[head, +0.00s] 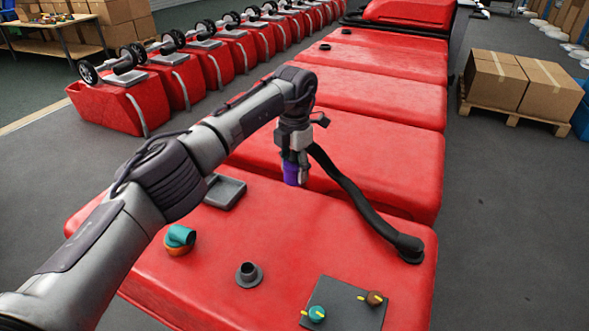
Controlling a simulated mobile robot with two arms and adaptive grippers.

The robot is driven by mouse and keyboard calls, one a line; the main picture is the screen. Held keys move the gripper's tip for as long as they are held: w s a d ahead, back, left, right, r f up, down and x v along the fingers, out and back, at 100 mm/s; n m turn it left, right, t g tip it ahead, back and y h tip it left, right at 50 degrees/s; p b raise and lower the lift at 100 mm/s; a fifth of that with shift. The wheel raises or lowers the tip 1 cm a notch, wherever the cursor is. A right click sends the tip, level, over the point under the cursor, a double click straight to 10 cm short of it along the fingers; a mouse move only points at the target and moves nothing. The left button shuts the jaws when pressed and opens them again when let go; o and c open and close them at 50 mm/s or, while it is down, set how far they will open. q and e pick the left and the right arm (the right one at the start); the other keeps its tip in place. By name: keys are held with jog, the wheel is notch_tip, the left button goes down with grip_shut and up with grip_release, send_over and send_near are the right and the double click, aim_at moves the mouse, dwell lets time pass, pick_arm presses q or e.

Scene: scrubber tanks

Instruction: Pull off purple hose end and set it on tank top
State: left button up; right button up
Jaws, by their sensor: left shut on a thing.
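My left gripper (295,157) reaches in from the left, points down and is shut on the purple hose end (292,175). The purple end hangs at the far edge of the nearest red tank's top (320,235); I cannot tell whether it touches the surface. A black hose (350,191) runs from it down to the right, to a black elbow (405,248) on the tank's right side. A dark grey round stub (249,275) stands bare on the tank top, apart from the hose end. My right gripper is not in view.
A grey shallow tray (226,192), a teal and orange fitting (179,239) and a dark plate (345,304) with two small yellow-handled valves are on the tank top. The middle is clear. More red tanks (365,150) continue behind. Cartons (515,78) on a pallet stand right.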

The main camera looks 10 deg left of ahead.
pick_arm(q)
jog(key=shift+w+a, duration=0.1)
jog(key=shift+w, duration=0.1)
dwell(0.4)
jog(key=shift+f+b, duration=0.65)
jog(key=shift+f, duration=0.9)
jog(key=b, duration=0.3)
send_over(294, 218)
jog(key=shift+s+f, duration=0.1)
jog(key=shift+f, duration=2.75)
jog(key=shift+f+b, duration=0.6)
jog(key=shift+f, duration=0.25)
jog(key=shift+f+b, duration=0.4)
jog(key=shift+f, duration=0.25)
jog(key=shift+f+b, duration=0.85)
jog(key=shift+f, duration=0.5)
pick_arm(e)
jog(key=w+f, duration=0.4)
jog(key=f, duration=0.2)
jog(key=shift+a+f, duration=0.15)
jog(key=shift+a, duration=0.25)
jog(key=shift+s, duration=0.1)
pick_arm(q)
jog(key=o, duration=1.3)
